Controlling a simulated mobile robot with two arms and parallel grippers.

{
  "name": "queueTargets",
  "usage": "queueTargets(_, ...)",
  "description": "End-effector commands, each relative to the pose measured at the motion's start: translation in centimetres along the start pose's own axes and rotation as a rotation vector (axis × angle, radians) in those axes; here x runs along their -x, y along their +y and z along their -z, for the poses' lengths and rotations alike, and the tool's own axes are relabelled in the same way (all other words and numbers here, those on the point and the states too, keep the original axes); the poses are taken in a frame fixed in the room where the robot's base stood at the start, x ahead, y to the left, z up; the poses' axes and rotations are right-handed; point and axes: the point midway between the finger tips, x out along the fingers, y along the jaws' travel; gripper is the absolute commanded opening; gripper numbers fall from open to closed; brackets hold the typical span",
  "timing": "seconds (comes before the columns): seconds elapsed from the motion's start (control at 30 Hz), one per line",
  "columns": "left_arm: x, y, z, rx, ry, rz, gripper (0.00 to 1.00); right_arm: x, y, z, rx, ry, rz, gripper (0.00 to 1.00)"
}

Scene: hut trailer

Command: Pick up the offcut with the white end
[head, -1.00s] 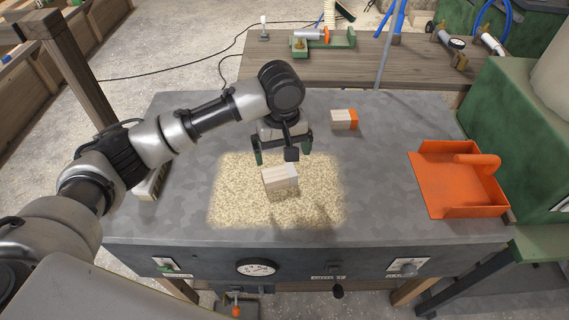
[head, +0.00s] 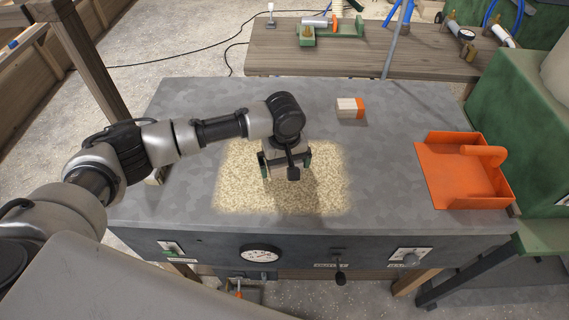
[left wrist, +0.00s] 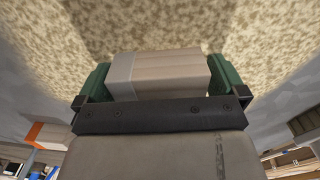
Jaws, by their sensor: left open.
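The offcut with the white end (left wrist: 160,75) lies on the sawdust patch, a pale wood block with a whitish left end in the left wrist view. My left gripper (head: 286,170) is right over it, pointing down, and hides most of it in the head view. In the left wrist view the green fingers of the left gripper (left wrist: 158,85) stand open on either side of the block. Whether they touch it I cannot tell. My right gripper is not in view.
An offcut with an orange end (head: 350,108) lies at the back of the grey worktop (head: 390,190). An orange dustpan (head: 445,185) is on the right. Another pale piece (head: 156,175) is partly hidden behind my left arm. A green machine (head: 520,130) borders the right.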

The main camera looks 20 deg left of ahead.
Motion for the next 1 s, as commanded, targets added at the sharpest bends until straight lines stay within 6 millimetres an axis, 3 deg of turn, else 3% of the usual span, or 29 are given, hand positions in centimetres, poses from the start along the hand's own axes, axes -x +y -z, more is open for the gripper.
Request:
queueTargets(0.17,0.0,0.0,0.0,0.0,0.0,0.0,0.98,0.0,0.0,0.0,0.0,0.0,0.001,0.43)
queueTargets(0.4,0.0,0.0,0.0,0.0,0.0,0.0,0.62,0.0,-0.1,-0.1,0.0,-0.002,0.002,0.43)
queueTargets(0.77,0.6,0.0,0.0,0.0,0.0,-0.001,0.61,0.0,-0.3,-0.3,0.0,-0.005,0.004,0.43)
queueTargets(1.0,3.8,0.1,0.1,0.0,0.002,-0.005,0.61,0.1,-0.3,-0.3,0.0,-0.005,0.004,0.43)
